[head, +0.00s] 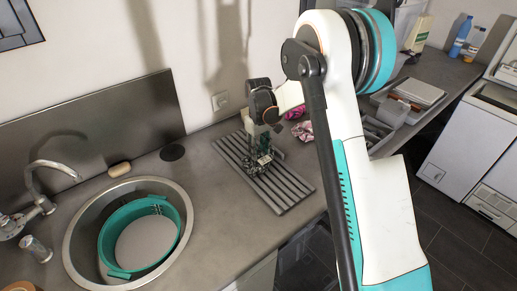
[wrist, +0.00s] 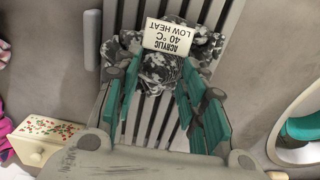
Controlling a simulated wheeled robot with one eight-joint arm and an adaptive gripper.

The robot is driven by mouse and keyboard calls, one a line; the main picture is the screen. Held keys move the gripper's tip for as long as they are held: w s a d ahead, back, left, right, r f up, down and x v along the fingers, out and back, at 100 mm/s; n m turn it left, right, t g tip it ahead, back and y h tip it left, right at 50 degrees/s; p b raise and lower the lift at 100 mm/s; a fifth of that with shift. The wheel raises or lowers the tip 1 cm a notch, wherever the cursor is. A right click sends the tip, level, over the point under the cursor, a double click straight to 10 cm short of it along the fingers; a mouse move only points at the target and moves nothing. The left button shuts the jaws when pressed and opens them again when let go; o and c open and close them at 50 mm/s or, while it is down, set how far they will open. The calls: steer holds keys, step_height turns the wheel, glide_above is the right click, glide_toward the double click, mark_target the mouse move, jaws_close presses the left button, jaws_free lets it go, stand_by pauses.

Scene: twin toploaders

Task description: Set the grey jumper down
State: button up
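The grey jumper (wrist: 160,72) is a crumpled bundle in a black, grey and white camouflage pattern. It has a white care label (wrist: 168,37) reading acrylic, 40 °C, low heat. In the head view the jumper (head: 252,168) is at the slatted grey rack (head: 290,189) on the counter. My gripper (wrist: 162,68) points down at it, with teal fingers on either side of the bundle. The fingers stand apart with fabric across the gap at their tips. I cannot tell whether they press on it.
A round steel sink (head: 73,240) with a teal-rimmed tub (head: 112,232) is at left. A soap-like bar (head: 119,169) and a dark disc (head: 172,152) lie behind. Pink cloth (head: 302,131) and a grey divided tray (head: 376,132) are beyond the rack. Bare counter lies between sink and rack.

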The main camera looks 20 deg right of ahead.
mark_target(259, 149)
steer(key=shift+o, duration=1.3)
steer(key=shift+r, duration=0.1)
step_height(259, 149, up, 12)
steer(key=p, duration=0.2)
steer(key=s+r+m+t, duration=0.1)
steer(key=s+r+t, duration=0.1)
steer(key=s+r, duration=0.65)
steer(key=s+r+m+t, duration=0.3)
steer(key=s+t, duration=0.2)
steer(key=s, duration=2.1)
steer(key=shift+m, duration=0.3)
